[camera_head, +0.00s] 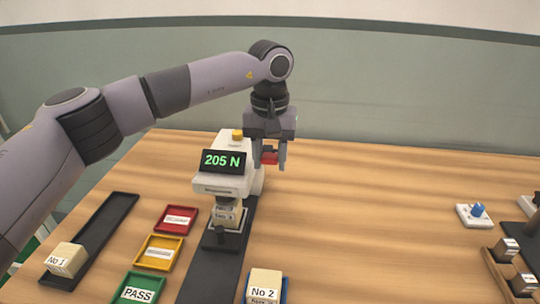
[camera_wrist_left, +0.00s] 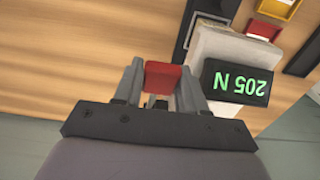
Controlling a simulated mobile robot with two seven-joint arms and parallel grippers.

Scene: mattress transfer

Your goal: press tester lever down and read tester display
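The white tester (camera_head: 215,184) stands left of the middle of the table, with a yellow button (camera_head: 237,135) on top. Its tilted black display (camera_head: 223,161) reads 205 N in green; the left wrist view shows the same reading upside down (camera_wrist_left: 238,83). A small labelled block (camera_head: 227,215) sits under the tester's head; its label is too small to read. My left gripper (camera_head: 268,160) is beside the tester, its fingers on both sides of the red lever end (camera_wrist_left: 162,76) and seemingly touching it. The lever's arm is mostly hidden. My right gripper is out of view.
A black tray (camera_head: 110,215) holds block No 1 (camera_head: 67,259). Red (camera_head: 177,219), yellow (camera_head: 159,252) and green PASS (camera_head: 138,293) trays lie left of the tester. Block No 2 (camera_head: 264,285) is at the front. Other items stand at the right edge; the table between is clear.

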